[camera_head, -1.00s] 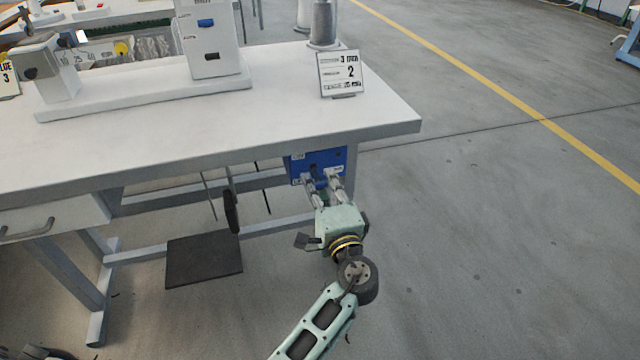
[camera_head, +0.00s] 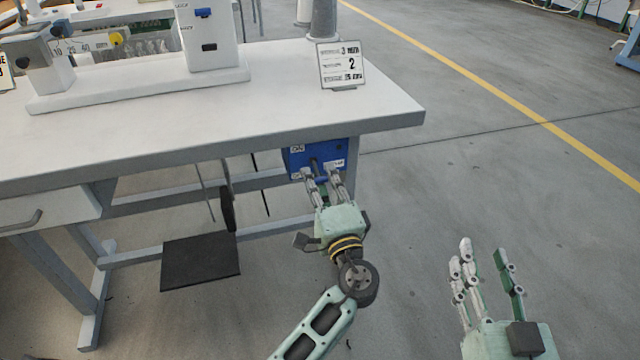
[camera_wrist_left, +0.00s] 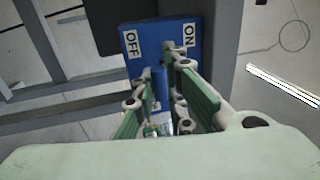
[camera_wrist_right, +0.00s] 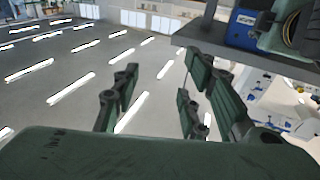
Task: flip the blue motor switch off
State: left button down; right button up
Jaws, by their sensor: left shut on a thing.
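The blue motor switch box (camera_head: 298,160) hangs under the right end of the white table. In the left wrist view the blue box (camera_wrist_left: 148,42) has an OFF label on its left and an ON label on its right. My left gripper (camera_head: 322,174) is at the box's front, its fingers closed around the switch's lever, which they mostly hide. I cannot tell which way the lever lies. My right gripper (camera_head: 484,258) is open and empty, low at the right, apart from the table. The box also shows at the top of the right wrist view (camera_wrist_right: 243,24).
The white table (camera_head: 270,105) has its edge just above the box. A dark pedal plate (camera_head: 200,262) is below. The floor to the right is clear.

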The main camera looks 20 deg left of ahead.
jog(key=shift+s+a+r+t, duration=0.15)
jog(key=shift+r+t, duration=0.3)
jog(key=shift+r, duration=0.4)
jog(key=shift+s+r+t, duration=0.1)
jog(key=shift+r+t, duration=0.35)
jog(key=shift+r, duration=0.4)
pick_arm(q)
jog(key=shift+f, duration=0.1)
jog(key=c, duration=1.8)
grip_release()
jog(key=shift+o, duration=0.2)
jog(key=v, duration=1.2)
jog(key=shift+f, duration=0.1)
